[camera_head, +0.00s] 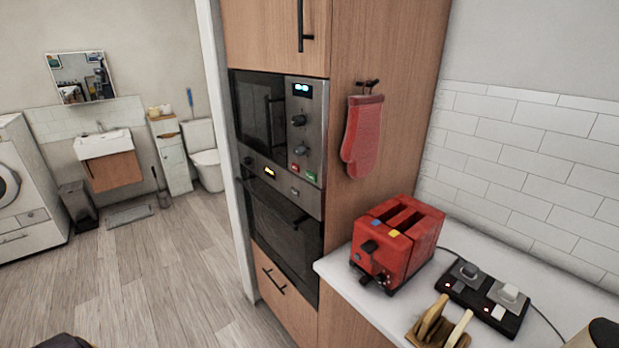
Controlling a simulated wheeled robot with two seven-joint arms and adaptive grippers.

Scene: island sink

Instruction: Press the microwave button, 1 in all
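The built-in microwave (262,112) sits in the tall wooden cabinet near the middle of the view, its dark glass door shut. Its control panel (306,133) on the right has a lit blue display (302,89) and two round knobs. Below the knobs are a small red button (294,167) and a small green button (311,176). The buttons are too small to tell whether either is pressed in. Neither of my grippers shows, and nothing of mine touches the microwave.
An oven (284,232) sits below the microwave. A red mitt (362,137) hangs on the cabinet side. The counter at right holds a red toaster (397,240), a socket block (484,297) and a wooden rack with bread (438,328).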

